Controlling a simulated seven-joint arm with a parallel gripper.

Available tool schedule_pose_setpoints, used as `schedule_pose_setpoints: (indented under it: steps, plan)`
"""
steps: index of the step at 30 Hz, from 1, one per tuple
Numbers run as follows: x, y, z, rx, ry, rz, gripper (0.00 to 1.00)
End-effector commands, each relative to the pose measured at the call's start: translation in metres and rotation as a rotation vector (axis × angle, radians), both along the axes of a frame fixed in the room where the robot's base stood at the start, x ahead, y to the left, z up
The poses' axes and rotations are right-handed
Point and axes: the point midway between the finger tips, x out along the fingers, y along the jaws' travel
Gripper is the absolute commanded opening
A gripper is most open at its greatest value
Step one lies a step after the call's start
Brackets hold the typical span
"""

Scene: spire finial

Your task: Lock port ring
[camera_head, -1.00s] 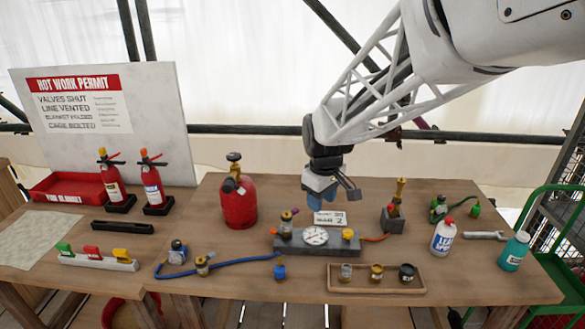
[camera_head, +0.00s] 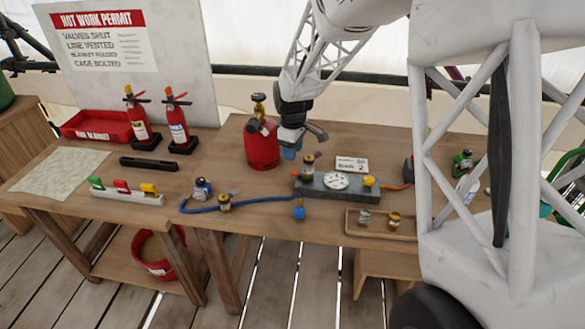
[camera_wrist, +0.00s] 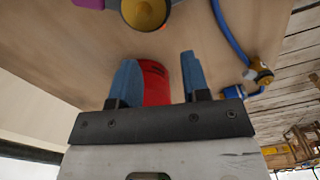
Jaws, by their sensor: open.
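A grey gauge block (camera_head: 318,190) lies on the bench with a white round dial (camera_head: 336,181). A brass port fitting (camera_head: 308,170) with a purple part stands at its left end, and a yellow knob (camera_head: 369,182) at its right. I cannot tell which part is the port ring. My gripper (camera_head: 290,152) has blue fingers and hangs just behind and left of that fitting, beside the red cylinder (camera_head: 262,147). In the wrist view my gripper (camera_wrist: 156,75) is open, with red (camera_wrist: 155,84) showing between the fingers and a round brass part (camera_wrist: 145,12) beyond them.
A wooden tray (camera_head: 352,231) holds small fittings. Two extinguishers (camera_head: 178,128) and a red tray (camera_head: 95,125) stand at left. My arm hides much of the right side. A card (camera_head: 352,163) stands behind the block.

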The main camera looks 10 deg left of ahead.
Motion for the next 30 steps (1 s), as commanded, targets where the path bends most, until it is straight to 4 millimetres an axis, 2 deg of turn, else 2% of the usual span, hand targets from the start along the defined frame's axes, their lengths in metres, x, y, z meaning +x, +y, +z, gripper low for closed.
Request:
schedule_pose_setpoints:
  steps: [17, 23, 30]
  plan:
    - [0.001, 0.002, -0.006, 0.0, 0.0, 0.005, 0.43]
    - [0.001, 0.002, -0.023, -0.001, 0.001, 0.005, 0.43]
    - [0.001, 0.002, -0.053, -0.001, 0.001, 0.005, 0.43]
